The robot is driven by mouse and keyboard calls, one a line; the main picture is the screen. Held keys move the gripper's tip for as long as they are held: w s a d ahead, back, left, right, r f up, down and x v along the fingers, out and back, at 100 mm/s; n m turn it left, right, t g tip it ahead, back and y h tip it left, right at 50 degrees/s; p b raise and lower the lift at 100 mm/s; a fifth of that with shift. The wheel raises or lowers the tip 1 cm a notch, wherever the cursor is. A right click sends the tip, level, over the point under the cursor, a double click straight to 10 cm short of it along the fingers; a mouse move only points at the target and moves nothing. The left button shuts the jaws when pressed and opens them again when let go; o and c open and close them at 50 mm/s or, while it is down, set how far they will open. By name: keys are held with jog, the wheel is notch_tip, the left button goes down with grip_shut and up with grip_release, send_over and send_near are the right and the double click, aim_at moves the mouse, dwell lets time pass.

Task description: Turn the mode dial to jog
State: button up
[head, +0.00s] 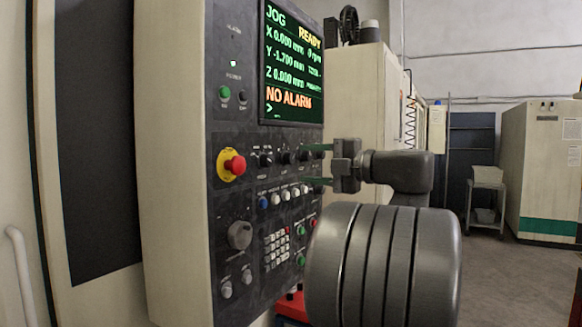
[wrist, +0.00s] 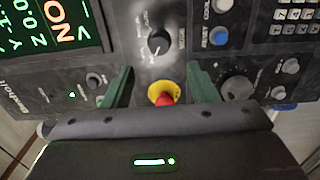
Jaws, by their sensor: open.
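The control panel's screen (head: 291,65) reads JOG at the top, with READY and NO ALARM. A black round dial (wrist: 158,44) with small labels around it, apparently the mode dial, stands out from the panel in the wrist view. It also shows in the head view (head: 265,160), right of the emergency stop. Its labels and exact pointer setting are too small to read. My gripper (head: 317,164) is open and empty, to the right of the dial in the head view. In the wrist view its green fingers (wrist: 160,77) stand apart, with the dial beyond their tips, between their lines.
The red emergency stop (head: 235,165) on its yellow ring sits close by and shows between my fingers in the wrist view. A row of buttons, a large grey knob (head: 240,235) and a keypad lie lower on the panel. Open floor lies at the right.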

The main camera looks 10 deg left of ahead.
aim_at(271, 162)
jog(key=shift+v, duration=2.2)
jog(key=p+x, duration=0.1)
jog(key=x, duration=1.3)
jog(key=shift+p, duration=0.3)
jog(key=shift+s+d, duration=0.1)
